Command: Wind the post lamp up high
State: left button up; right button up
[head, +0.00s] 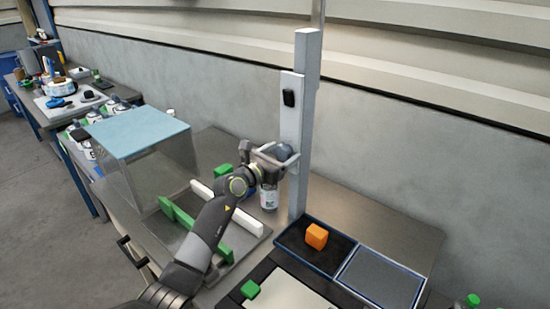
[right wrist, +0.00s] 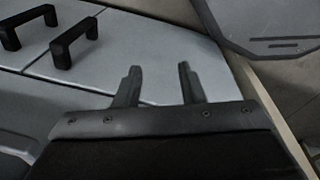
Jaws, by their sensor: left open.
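The grey post (head: 302,130) stands upright at the back edge of the workbench, with a pale plate and a small black block (head: 289,98) on its front. A thin rod (head: 318,12) rises from its top and leaves the picture; no lamp head shows. My left gripper (head: 287,157) is at the lower part of the post, its jaws open, beside or around a dark round part there; I cannot tell whether they touch it. My right gripper (right wrist: 158,82) shows only in the right wrist view, its fingers apart with nothing between them.
A tray with an orange cube (head: 316,236) lies right of the post's foot. A clear box with a blue lid (head: 137,131) stands left. Green and white bars (head: 226,206) lie near my left arm. The right wrist view shows a grey surface with black handles (right wrist: 74,37).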

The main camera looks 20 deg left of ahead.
pick_arm(q)
jog(key=b+v, duration=0.1)
jog(key=v, duration=1.6)
jog(key=shift+s+b, duration=0.2)
jog(key=shift+b, duration=0.2)
